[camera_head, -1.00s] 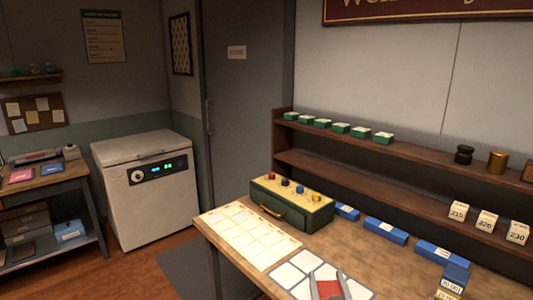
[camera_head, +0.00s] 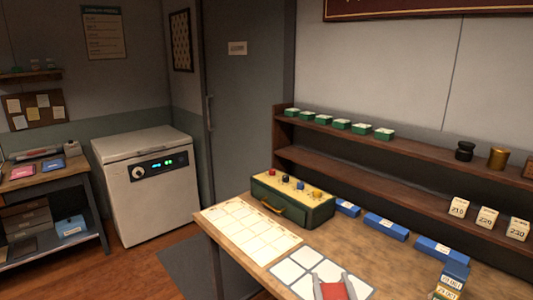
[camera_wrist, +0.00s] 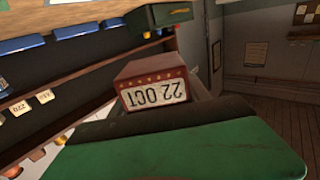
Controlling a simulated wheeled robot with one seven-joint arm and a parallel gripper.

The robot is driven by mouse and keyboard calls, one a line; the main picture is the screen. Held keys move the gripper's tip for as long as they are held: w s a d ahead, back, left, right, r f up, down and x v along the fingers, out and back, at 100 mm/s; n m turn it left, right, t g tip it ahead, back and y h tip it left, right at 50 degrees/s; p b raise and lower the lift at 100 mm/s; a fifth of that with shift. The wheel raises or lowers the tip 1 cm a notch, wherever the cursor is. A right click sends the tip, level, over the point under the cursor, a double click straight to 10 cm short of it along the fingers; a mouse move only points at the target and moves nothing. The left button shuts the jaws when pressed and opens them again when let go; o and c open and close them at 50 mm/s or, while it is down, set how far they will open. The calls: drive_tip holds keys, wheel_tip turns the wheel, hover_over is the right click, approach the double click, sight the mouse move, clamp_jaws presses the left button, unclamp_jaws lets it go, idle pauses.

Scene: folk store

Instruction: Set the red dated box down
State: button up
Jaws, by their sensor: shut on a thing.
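My gripper (camera_head: 333,282) is at the bottom edge of the head view, shut on the red dated box (camera_head: 334,292). Only a small red part of the box shows there between the two grey fingers. In the wrist view the red box (camera_wrist: 148,72) shows its white label, reading "22 OCT" upside down. The gripper and box are over the near part of a sheet with white squares (camera_head: 290,270) on the wooden table (camera_head: 240,262). I cannot tell whether the box touches the sheet.
A cream grid sheet (camera_head: 250,235) lies to the left. A green case with coloured knobs (camera_head: 290,205) stands behind. Blue boxes (camera_head: 386,227) line the table's back, and dated blocks (camera_head: 447,290) stand at right. A shelf (camera_head: 400,180) rises behind the table.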

drive_tip(key=shift+w+d+f, duration=0.1)
drive_tip(key=d+f+m+h+b, duration=0.3)
drive_tip(key=d+h+b, duration=0.15)
drive_tip(key=d, duration=0.75)
drive_tip(key=s+d+r+m+g+h+b, duration=0.1)
drive_tip(key=d+r+m+g+h, duration=0.2)
drive_tip(key=d+r, duration=0.3)
drive_tip(key=s+d+r+m+g+h+b, duration=0.1)
drive_tip(key=d+r+h, duration=0.5)
drive_tip(key=d, duration=1.1)
drive_tip(key=shift+s+r+m+g, duration=0.55)
drive_tip(key=shift+s+m+g, duration=0.25)
drive_tip(key=shift+m+g, duration=0.55)
